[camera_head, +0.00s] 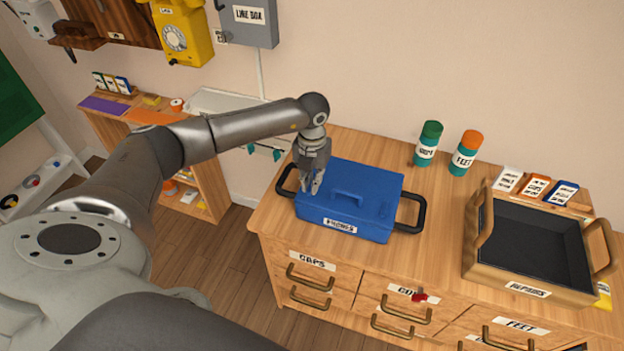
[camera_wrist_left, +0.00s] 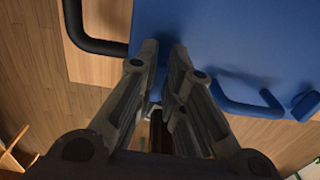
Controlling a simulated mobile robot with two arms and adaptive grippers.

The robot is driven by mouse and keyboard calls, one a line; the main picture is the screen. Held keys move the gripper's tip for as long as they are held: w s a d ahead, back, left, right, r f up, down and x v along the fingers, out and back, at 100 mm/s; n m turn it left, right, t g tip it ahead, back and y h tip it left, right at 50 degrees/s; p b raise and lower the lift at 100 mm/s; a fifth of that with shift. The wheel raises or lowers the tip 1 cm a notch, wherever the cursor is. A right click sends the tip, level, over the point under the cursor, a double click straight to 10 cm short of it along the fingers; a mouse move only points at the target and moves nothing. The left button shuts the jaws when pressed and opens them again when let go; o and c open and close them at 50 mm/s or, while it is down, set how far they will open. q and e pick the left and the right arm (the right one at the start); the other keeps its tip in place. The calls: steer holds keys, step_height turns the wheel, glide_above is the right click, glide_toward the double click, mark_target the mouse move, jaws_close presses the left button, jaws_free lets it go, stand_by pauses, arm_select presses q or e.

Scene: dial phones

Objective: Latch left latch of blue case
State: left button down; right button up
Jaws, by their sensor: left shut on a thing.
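The blue case (camera_head: 352,202) sits closed on the wooden cabinet top, with a label on its front, a blue handle on its lid and a black side handle at each end. My left gripper (camera_head: 312,187) points down at the left part of the case. In the left wrist view, its fingers (camera_wrist_left: 165,55) are close together against the blue case (camera_wrist_left: 230,30), shut on a small part there. That part looks like the left latch, but the fingers mostly hide it. The latch's position cannot be made out. My right gripper is not in view.
A black-lined wooden tray (camera_head: 530,245) with side handles stands on the right of the cabinet top. A green-capped bottle (camera_head: 428,144) and an orange-capped bottle (camera_head: 466,153) stand behind. Several labelled drawers are below. The top between case and tray is clear.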

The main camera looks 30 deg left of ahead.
arm_select(q)
steer(key=m+b, duration=0.3)
steer(key=m, duration=0.1)
steer(key=shift+d+f+b, duration=0.2)
steer(key=shift+b, duration=0.15)
steer(key=m+b, duration=0.1)
steer(key=m, duration=0.1)
steer(key=m+b, duration=0.2)
steer(key=shift+d+m, duration=0.2)
steer(key=shift+m, duration=0.1)
steer(key=m+b, duration=0.4)
steer(key=m, duration=0.1)
steer(key=shift+s+d, duration=0.2)
steer(key=shift+s+d+r+m+b, duration=0.1)
steer(key=shift+m+b, duration=0.45)
steer(key=shift+m, duration=0.45)
steer(key=shift+s+r+m+b, duration=0.1)
steer(key=shift+m+b, duration=0.4)
steer(key=shift+m, duration=0.5)
steer(key=c, duration=1.5)
jaws_free()
